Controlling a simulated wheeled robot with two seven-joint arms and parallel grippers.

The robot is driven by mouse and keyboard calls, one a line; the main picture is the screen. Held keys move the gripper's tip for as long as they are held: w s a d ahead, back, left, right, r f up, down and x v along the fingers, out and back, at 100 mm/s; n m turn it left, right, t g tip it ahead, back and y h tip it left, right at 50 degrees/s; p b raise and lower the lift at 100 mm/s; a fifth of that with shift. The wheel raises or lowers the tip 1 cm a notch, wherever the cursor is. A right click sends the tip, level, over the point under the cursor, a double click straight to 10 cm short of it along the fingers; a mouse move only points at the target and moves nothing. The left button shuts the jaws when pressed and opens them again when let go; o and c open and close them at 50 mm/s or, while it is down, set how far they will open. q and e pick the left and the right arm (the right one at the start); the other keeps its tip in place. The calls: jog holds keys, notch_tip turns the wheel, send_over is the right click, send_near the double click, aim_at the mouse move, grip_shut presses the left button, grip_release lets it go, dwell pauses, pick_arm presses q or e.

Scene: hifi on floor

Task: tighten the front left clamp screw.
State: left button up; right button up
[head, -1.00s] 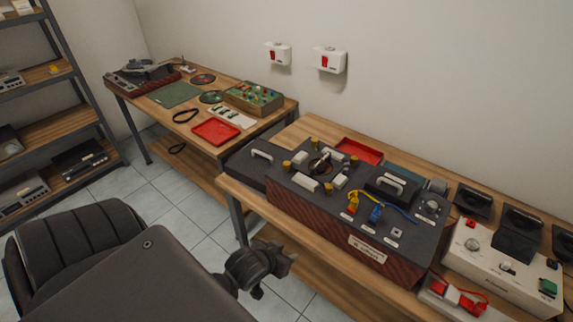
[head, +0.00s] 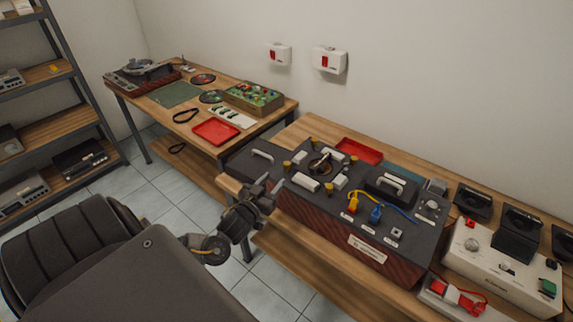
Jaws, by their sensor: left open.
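A dark amplifier-like unit (head: 372,236) with red-brown sides stands on the right-hand wooden bench. On its top, several brass-coloured clamp screws surround a round part (head: 321,165) and pale blocks. The front left clamp screw (head: 287,165) stands upright near the unit's left front edge. My left gripper (head: 270,187) is open and empty. In the picture it is just below and left of that screw, by the unit's front left corner, and apart from the screw. How far the screw is turned cannot be told. My right gripper is not in view.
A dark lid with a pale handle (head: 263,155) lies left of the screws. Blue and yellow cables (head: 376,207) and a handled black block (head: 390,188) sit to the right. A red tray (head: 359,150) is behind. A cream tester (head: 500,272) stands at right.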

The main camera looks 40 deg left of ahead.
aim_at(285, 166)
pick_arm(q)
jog(key=w, duration=0.3)
jog(key=w+a+p, duration=0.1)
jog(key=w, duration=0.1)
jog(key=w+p, duration=0.1)
jog(key=w, duration=0.2)
jog(key=shift+w+a, duration=0.25)
jog(key=shift+w, duration=0.05)
jog(key=shift+w+a, duration=0.1)
jog(key=shift+w, duration=0.4)
grip_shut()
jog(key=c, duration=0.9)
grip_release()
